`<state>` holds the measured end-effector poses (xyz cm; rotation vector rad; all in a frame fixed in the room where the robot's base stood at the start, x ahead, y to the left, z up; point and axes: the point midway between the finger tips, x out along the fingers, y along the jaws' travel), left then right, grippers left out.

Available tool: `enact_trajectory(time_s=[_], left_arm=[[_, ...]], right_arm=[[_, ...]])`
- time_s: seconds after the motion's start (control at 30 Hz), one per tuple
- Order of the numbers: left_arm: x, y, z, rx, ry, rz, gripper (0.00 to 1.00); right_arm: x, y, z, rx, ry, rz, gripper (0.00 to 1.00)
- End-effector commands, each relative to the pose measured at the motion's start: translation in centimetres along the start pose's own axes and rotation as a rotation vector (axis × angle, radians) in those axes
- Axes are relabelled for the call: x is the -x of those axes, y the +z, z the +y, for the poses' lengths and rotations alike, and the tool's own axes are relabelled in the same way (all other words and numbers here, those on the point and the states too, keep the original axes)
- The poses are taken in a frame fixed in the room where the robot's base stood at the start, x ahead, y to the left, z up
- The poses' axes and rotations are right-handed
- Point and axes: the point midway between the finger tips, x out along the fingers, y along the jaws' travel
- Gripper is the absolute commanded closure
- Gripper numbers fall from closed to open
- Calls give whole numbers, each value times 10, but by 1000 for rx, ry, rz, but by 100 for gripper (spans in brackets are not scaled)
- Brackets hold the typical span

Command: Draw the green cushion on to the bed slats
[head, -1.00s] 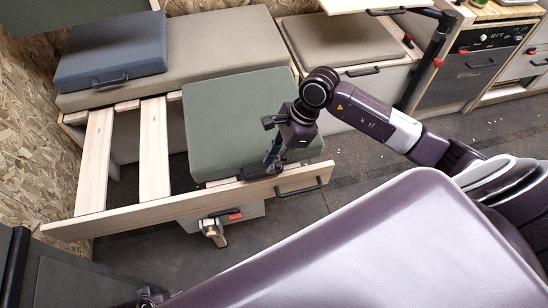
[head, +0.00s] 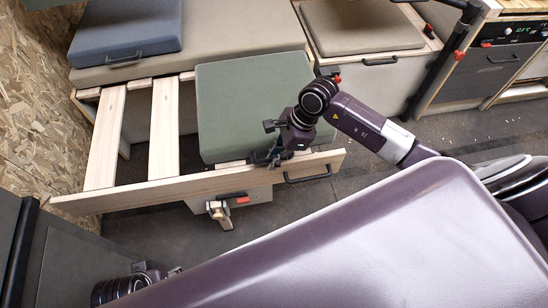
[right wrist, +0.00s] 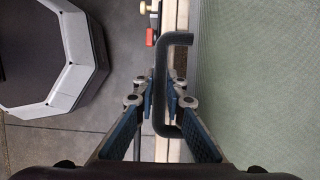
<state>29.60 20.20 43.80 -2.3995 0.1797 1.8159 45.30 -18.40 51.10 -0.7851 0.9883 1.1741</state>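The green cushion (head: 250,105) lies flat at the right part of the wooden bed frame, right of two bare slats (head: 163,125). Its far edge is close to the long beige cushion. My right gripper (head: 273,157) is at the cushion's front edge, just above the front board (head: 190,189). In the right wrist view its fingers (right wrist: 162,95) stand on either side of a black handle (right wrist: 161,75) beside the green surface (right wrist: 250,90), and appear shut on it. My left arm's end (head: 135,284) shows at the bottom left; its fingers are not clear.
A blue cushion (head: 125,30) lies on the long beige cushion (head: 235,35) behind the slats. The front board carries a black handle (head: 308,176) at its right end. A leg with a red part (head: 225,207) stands below it. A cabinet (head: 370,70) stands behind, right.

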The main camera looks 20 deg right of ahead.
Motion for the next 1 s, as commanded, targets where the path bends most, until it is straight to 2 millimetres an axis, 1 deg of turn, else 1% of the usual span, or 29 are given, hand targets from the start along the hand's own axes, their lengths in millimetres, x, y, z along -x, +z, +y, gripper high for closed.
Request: enact_trajectory(time_s=[0.27, 0.3, 0.43, 0.47, 0.77, 0.87, 0.97, 1.0], left_arm=[[0, 0, 0, 0, 0, 0, 58], [0, 0, 0, 0, 0, 0, 58], [0, 0, 0, 0, 0, 0, 58], [0, 0, 0, 0, 0, 0, 58], [0, -1, 1, -2, 1, 3, 58], [0, -1, 0, -2, 1, 3, 58], [0, -1, 0, -1, 1, 2, 58], [0, -1, 0, -1, 1, 2, 58]], right_arm=[[0, 0, 0, 0, 0, 0, 100], [0, 0, 0, 0, 0, 0, 86], [0, 0, 0, 0, 0, 0, 71], [0, 0, 0, 0, 0, 0, 69], [2, 0, -1, 0, -2, 1, 69], [11, 0, -2, 1, -4, 1, 69], [28, -1, -2, 2, -5, 2, 69], [36, -1, -1, 3, -5, 3, 69]])
